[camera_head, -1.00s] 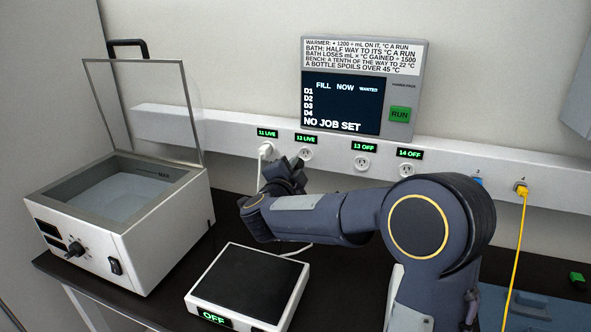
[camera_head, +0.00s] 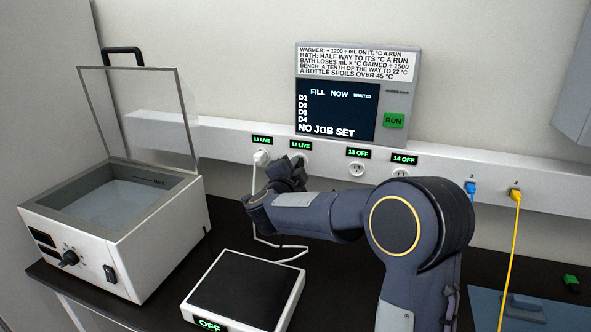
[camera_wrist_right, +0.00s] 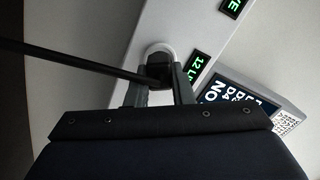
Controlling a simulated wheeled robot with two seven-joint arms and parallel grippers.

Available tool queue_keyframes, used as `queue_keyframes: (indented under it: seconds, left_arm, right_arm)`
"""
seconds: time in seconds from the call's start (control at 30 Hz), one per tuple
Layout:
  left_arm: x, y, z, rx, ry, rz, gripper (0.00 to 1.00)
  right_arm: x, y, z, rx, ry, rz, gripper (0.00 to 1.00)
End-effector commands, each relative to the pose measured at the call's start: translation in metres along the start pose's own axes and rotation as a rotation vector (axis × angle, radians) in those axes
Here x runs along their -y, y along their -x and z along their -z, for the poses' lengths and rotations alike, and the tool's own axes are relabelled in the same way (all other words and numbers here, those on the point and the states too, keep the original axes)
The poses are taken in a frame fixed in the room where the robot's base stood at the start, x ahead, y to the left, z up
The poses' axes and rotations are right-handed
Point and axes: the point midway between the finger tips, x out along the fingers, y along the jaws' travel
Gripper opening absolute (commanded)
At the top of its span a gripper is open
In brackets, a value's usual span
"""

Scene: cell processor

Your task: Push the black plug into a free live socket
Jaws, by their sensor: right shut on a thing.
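The black plug (camera_wrist_right: 157,70) shows in the right wrist view, with its black cable (camera_wrist_right: 75,60) running off to the left. My right gripper (camera_wrist_right: 160,84) is shut on it. The plug is in front of the round white socket (camera_wrist_right: 160,46) below the "12 LIVE" label; I cannot tell how far in it sits. In the head view my right gripper (camera_head: 291,172) is at the 12 LIVE socket (camera_head: 302,157) and partly covers it; the plug is hidden there. Socket 11 LIVE holds a white plug (camera_head: 261,157). My left gripper is not in view.
Sockets 13 OFF (camera_head: 357,168) and 14 OFF (camera_head: 400,174) are empty. A white box with a raised clear lid (camera_head: 150,110) stands left. A black-topped pad marked OFF (camera_head: 242,287) is in front, with a white cable (camera_head: 256,215) behind it. Blue and yellow cables (camera_head: 514,225) hang right.

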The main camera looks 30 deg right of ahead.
Motion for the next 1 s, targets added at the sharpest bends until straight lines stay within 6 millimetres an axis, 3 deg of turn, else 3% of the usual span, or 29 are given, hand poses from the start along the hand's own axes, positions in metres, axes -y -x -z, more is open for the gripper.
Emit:
queue_keyframes:
  seconds: [0.83, 0.87, 1.0]
  left_arm:
    - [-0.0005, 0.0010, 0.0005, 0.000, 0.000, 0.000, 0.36]
    - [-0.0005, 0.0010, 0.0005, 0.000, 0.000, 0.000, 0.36]
    - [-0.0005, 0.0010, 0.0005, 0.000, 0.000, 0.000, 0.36]
  right_arm:
    - [0.0002, -0.0107, 0.0012, -0.001, 0.000, 0.000, 0.00]
    - [0.0002, -0.0107, 0.0012, -0.001, 0.000, 0.000, 0.23]
    - [0.0001, -0.0106, 0.0011, -0.001, 0.000, 0.000, 0.42]
